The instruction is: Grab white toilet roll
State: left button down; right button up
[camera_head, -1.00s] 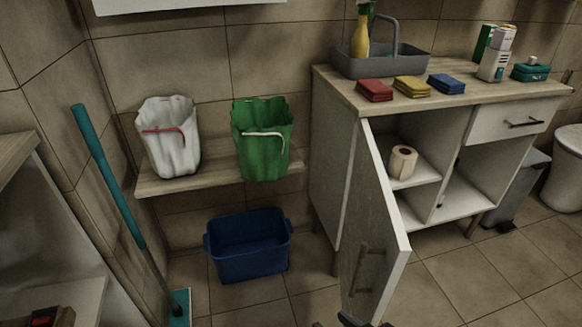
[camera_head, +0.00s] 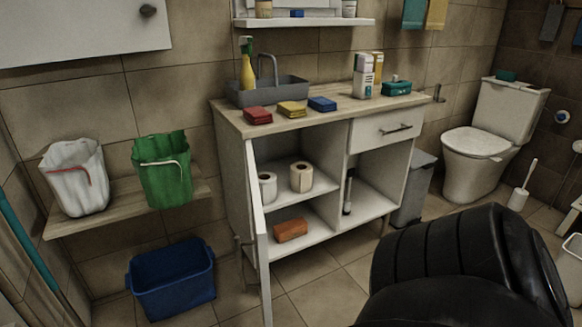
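Two white toilet rolls with brown cores stand on the upper shelf inside the open cabinet (camera_head: 228,175). One roll (camera_head: 301,177) stands near the middle of the shelf. The other roll (camera_head: 267,188) is to its left, close behind the open door (camera_head: 257,230), whose edge partly hides it. A black ribbed part of my arm fills the bottom right of the view. Neither of my grippers shows, so I cannot see what they hold.
The door stands open toward me at the cabinet's left. A brown-orange block (camera_head: 291,230) lies on the lower shelf. A blue tub (camera_head: 172,280) stands on the floor at left. A grey bin (camera_head: 414,190) and a toilet (camera_head: 490,140) stand at right.

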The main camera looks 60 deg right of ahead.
aim_at(265, 188)
jog(key=k, duration=0.6)
jog(key=z, duration=1.45)
jog(key=i, duration=0.5)
jog(key=z, duration=1.85)
jog(key=i, duration=1.25)
jog(key=u, duration=3.6)
jog(key=i, duration=0.45)
